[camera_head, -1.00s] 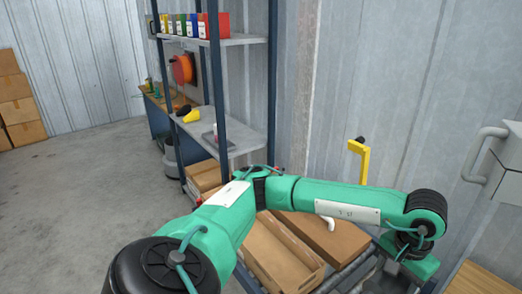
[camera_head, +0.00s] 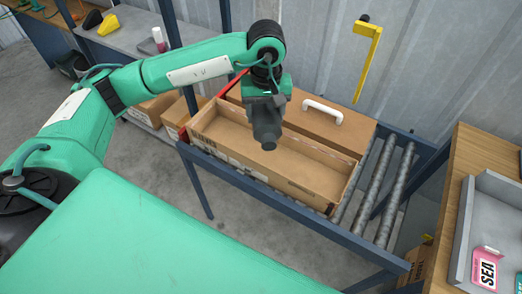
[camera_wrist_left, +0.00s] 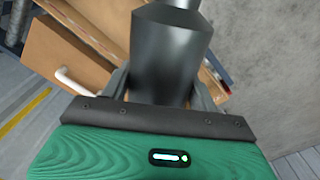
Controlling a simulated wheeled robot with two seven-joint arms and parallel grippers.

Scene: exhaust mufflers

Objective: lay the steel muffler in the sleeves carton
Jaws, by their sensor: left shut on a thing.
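My left gripper (camera_head: 266,95) points down in the head view and is shut on the dark grey steel muffler (camera_head: 267,128). The muffler hangs upright, its narrow end down, over or partly inside the long open carton (camera_head: 232,171); I cannot tell its exact height. The carton's visible floor looks empty; its printing is too small to read. In the left wrist view, the muffler (camera_wrist_left: 172,50) lies between the fingers of the left gripper (camera_wrist_left: 160,90) and hides part of the brown carton (camera_wrist_left: 62,48). My right gripper is not in view.
The carton sits on a blue-framed roller stand (camera_head: 378,190). A closed brown box with a white handle (camera_head: 322,112) stands right behind it. A yellow bracket (camera_head: 367,60) is on the wall. A grey tray (camera_head: 490,225) lies on the wooden bench at right.

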